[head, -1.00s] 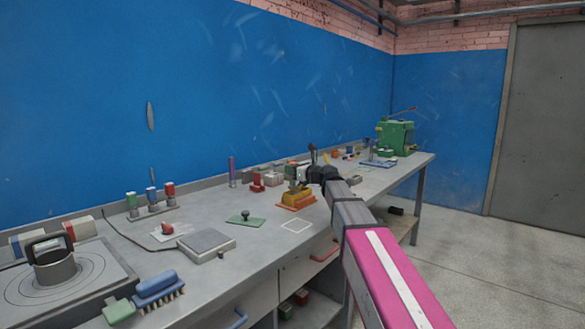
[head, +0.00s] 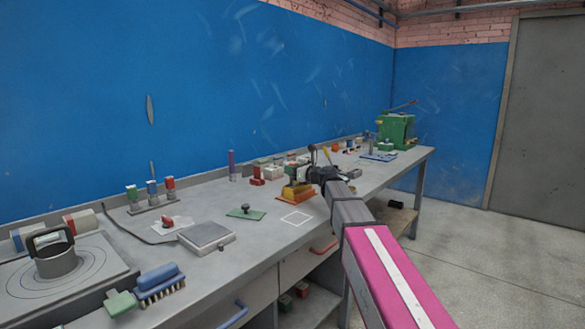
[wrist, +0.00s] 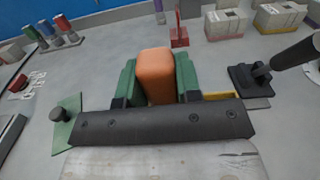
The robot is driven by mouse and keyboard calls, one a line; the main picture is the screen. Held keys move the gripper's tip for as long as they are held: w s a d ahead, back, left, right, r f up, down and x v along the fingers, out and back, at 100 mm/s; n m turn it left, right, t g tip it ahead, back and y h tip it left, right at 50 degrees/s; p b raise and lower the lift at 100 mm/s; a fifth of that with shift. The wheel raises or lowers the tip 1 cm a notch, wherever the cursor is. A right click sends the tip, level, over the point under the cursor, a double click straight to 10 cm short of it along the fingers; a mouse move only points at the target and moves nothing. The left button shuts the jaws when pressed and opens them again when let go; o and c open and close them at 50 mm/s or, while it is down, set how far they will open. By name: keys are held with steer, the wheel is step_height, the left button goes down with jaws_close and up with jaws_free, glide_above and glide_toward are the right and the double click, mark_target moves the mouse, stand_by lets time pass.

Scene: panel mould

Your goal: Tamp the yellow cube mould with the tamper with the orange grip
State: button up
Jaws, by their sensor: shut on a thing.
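My gripper (wrist: 157,78) has its green fingers shut on the orange grip (wrist: 155,72) of the tamper in the wrist view. The tamper's foot is hidden below the grip and behind my dark gripper body. In the head view the yellow cube mould (head: 297,190) stands on an orange base on the bench, and my gripper (head: 298,174) is over or just beside it. A small yellow edge (wrist: 247,102) shows right of the fingers in the wrist view. I cannot tell whether the tamper touches the mould's contents.
A dark tamper-like tool (wrist: 252,78) stands close right of my gripper in the wrist view. A green plate with a black knob (head: 246,212) and a white outlined square (head: 296,218) lie nearby. A red block (head: 257,176) and grey blocks stand behind.

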steer(key=shift+f, duration=0.35)
steer(key=shift+r, duration=1.8)
steer(key=shift+f, duration=0.1)
steer(key=shift+f, duration=1.7)
steer(key=shift+r, duration=1.8)
steer(key=shift+f, duration=0.1)
steer(key=shift+f, duration=1.7)
